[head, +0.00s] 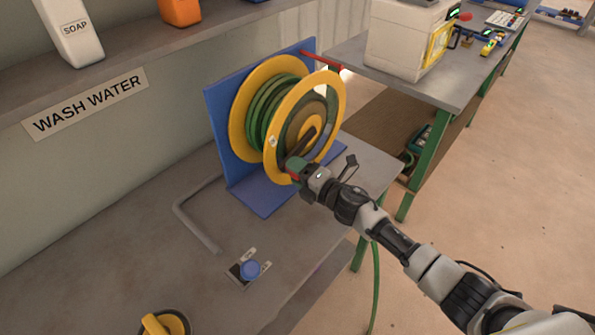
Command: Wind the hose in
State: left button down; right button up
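The hose reel (265,140) has two yellow flanges and stands on a blue bracket (222,125) on the grey bench. Several turns of green hose (266,107) lie between the flanges. A length of green hose (375,285) hangs down past the bench's right edge. A dark crank arm (304,143) runs across the front flange from the hub. My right gripper (296,170) is at the crank's outer end, with small green and red parts there. The crank's grip is largely hidden, so I cannot tell whether the fingers are closed on it. My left gripper is out of view.
A blue knob (250,269) on a plate, a grey bent bar (196,222) and a yellow-handled valve (165,322) are on the bench. A soap bottle (70,28) stands on the shelf. A second table (455,75) carries a white box (405,40). Floor at right is clear.

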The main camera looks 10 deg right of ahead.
jog(key=shift+o, duration=0.5)
jog(key=b+v, duration=0.1)
jog(key=v, duration=0.9)
jog(key=shift+s+d+b, duration=0.3)
jog(key=w+a+n+b, duration=0.2)
jog(key=w+n+b, duration=0.1)
jog(key=n+b, duration=0.1)
jog(key=w+a+n+b, duration=0.2)
jog(key=n+b, duration=0.2)
jog(key=n, duration=0.2)
jog(key=w+a+n+y+b, duration=0.1)
jog(key=w+a+n+b, duration=0.1)
jog(key=w+n+b, duration=0.1)
jog(key=shift+w+a+f+n+b, duration=0.1)
jog(key=shift+w+a+n+b, duration=0.05)
jog(key=shift+n+b, duration=0.3)
jog(key=shift+w+a+f+n+b, duration=0.15)
jog(key=shift+n+b, duration=0.15)
jog(key=shift+n, duration=0.25)
jog(key=shift+c, duration=0.3)
